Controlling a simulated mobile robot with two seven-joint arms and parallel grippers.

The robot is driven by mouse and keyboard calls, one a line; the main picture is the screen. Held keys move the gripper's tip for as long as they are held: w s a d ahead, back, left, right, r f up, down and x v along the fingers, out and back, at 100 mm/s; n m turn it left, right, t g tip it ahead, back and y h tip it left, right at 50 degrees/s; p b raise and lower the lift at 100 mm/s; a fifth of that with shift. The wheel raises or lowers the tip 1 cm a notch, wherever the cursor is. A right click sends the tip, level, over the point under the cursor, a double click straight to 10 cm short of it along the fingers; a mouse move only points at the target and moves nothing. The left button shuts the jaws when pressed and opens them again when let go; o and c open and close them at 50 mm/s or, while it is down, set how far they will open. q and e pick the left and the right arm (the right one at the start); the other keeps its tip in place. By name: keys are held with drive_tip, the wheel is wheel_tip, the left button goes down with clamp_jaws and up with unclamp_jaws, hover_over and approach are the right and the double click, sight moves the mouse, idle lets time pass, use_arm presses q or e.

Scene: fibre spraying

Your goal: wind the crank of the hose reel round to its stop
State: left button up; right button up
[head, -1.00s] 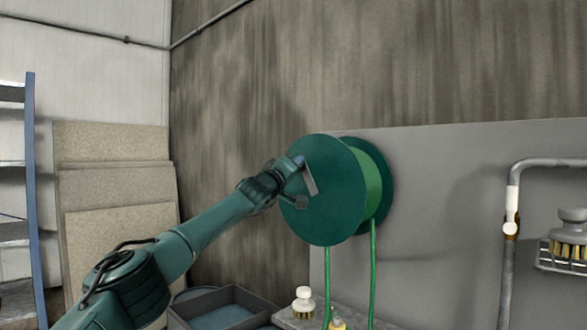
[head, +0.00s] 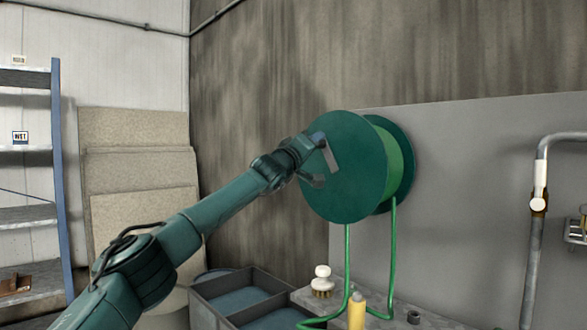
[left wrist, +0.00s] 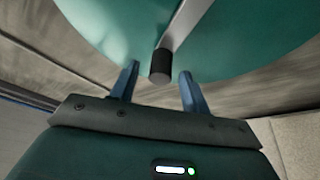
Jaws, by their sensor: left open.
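The hose reel (head: 347,190) is a dark green drum with a lighter green hose wound on it, mounted against a grey panel. Its crank is a flat grey arm (head: 331,160) on the reel's near face. In the left wrist view the crank arm (left wrist: 187,22) ends in a black cylindrical knob (left wrist: 160,66). My left gripper (head: 317,160) is at the crank. Its two blue fingers are open (left wrist: 158,88), one on each side of the knob, with gaps visible on both sides. The knob is hidden in the head view. My right gripper is out of view.
Green hose (head: 347,260) hangs below the reel to a grey ledge (head: 402,310) with a brush (head: 322,281) and a yellow bottle (head: 357,311). A divided grey bin (head: 196,300) stands below my arm. Shelving (head: 62,180) is left; a pipe (head: 533,260) is right.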

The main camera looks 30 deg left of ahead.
use_arm(q)
drive_tip(key=b+v, duration=0.5)
drive_tip(key=v, duration=0.6)
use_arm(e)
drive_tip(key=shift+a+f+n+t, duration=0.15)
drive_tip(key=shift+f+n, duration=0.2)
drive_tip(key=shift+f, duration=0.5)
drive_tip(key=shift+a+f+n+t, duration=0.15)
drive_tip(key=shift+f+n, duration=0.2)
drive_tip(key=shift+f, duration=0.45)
use_arm(q)
drive_tip(key=shift+d, duration=0.1)
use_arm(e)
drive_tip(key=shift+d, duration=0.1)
